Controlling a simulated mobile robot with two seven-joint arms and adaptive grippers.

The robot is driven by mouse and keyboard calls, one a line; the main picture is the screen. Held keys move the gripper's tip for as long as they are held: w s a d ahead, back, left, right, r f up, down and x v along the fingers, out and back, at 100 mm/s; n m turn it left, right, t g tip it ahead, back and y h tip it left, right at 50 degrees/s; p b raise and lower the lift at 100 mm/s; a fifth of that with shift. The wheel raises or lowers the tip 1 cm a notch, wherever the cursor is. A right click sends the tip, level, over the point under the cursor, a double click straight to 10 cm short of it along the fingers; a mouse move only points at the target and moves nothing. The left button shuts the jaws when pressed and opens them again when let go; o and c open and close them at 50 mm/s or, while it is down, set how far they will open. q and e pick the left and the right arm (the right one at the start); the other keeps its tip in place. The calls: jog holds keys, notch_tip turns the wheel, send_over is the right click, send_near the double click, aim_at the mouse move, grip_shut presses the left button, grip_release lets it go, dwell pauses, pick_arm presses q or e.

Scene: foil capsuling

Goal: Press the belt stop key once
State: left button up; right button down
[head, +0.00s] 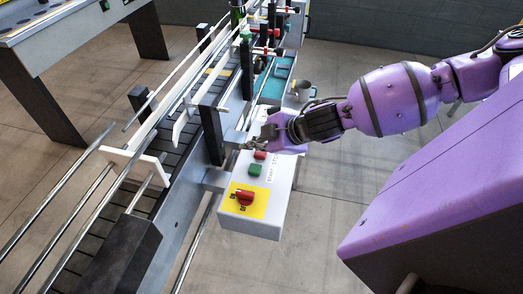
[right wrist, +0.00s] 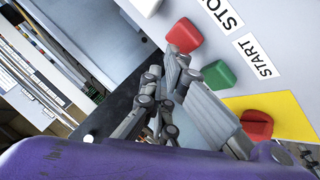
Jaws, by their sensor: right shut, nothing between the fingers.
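The belt stop key is a red square key (head: 260,155) on the white control box (head: 280,200). It also shows in the right wrist view (right wrist: 184,36), beside a STOP label. My left gripper is out of view.
A green START key (head: 255,170) sits beside the red key. A red rotary switch (head: 245,197) on a yellow plate (head: 260,205) is at the box's near end. The conveyor (head: 150,200) with rails runs along the left. A mug (head: 303,90) stands farther back.

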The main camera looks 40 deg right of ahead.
aim_at(255, 155)
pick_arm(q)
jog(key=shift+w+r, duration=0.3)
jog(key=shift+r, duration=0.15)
pick_arm(e)
jog(key=shift+r, duration=0.3)
